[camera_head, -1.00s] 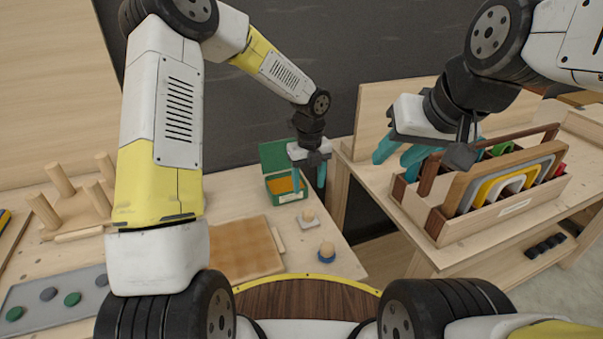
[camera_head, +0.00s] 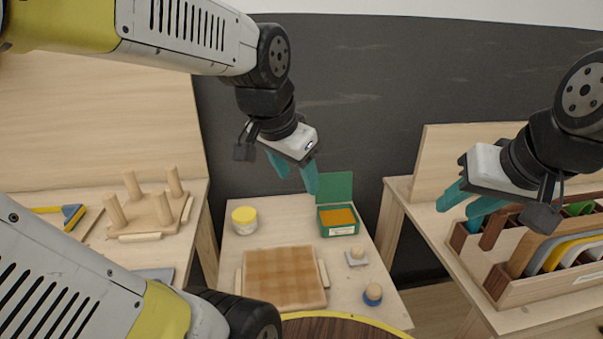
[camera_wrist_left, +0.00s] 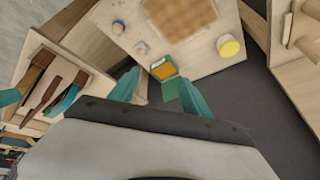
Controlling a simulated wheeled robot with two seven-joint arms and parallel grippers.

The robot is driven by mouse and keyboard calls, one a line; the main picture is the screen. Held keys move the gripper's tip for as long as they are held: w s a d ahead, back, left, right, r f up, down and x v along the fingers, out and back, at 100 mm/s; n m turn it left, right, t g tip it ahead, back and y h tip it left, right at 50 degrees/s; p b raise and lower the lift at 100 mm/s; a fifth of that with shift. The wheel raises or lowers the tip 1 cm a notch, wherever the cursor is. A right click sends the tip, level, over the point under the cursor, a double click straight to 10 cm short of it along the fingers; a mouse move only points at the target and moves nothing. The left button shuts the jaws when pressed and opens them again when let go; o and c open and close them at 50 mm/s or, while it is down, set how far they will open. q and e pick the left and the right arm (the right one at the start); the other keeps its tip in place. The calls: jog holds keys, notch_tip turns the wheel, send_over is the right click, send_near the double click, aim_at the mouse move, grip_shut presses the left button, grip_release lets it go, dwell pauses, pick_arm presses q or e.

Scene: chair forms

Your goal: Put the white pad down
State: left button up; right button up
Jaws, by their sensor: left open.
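The white pad (camera_head: 350,262), a small flat square with a round wooden knob on top, lies on the low middle table, in front of the green box; it also shows in the left wrist view (camera_wrist_left: 138,51). My left gripper (camera_head: 298,182) is open and empty, held in the air above and behind the table, clear of the pad. Its two teal fingers show apart in the left wrist view (camera_wrist_left: 158,84). My right gripper (camera_head: 462,207) has its fingers apart with nothing visible between them, at the rack on the right table.
On the middle table are an open green box (camera_head: 337,231), a blue-based knob (camera_head: 373,294), a yellow-lidded tub (camera_head: 244,220) and a brown checkered board (camera_head: 283,278). A pegged wooden stand (camera_head: 160,217) is on the left table. A slotted wooden rack (camera_head: 520,288) stands right.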

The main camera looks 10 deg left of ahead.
pick_arm(q)
jog(key=s+n, duration=0.2)
jog(key=n, duration=0.1)
jog(key=s+r+n+t+h, duration=0.1)
jog(key=s, duration=0.1)
jog(key=shift+a+n, duration=0.25)
jog(key=shift+n, duration=0.15)
jog(key=shift+o, duration=0.2)
dwell(0.6)
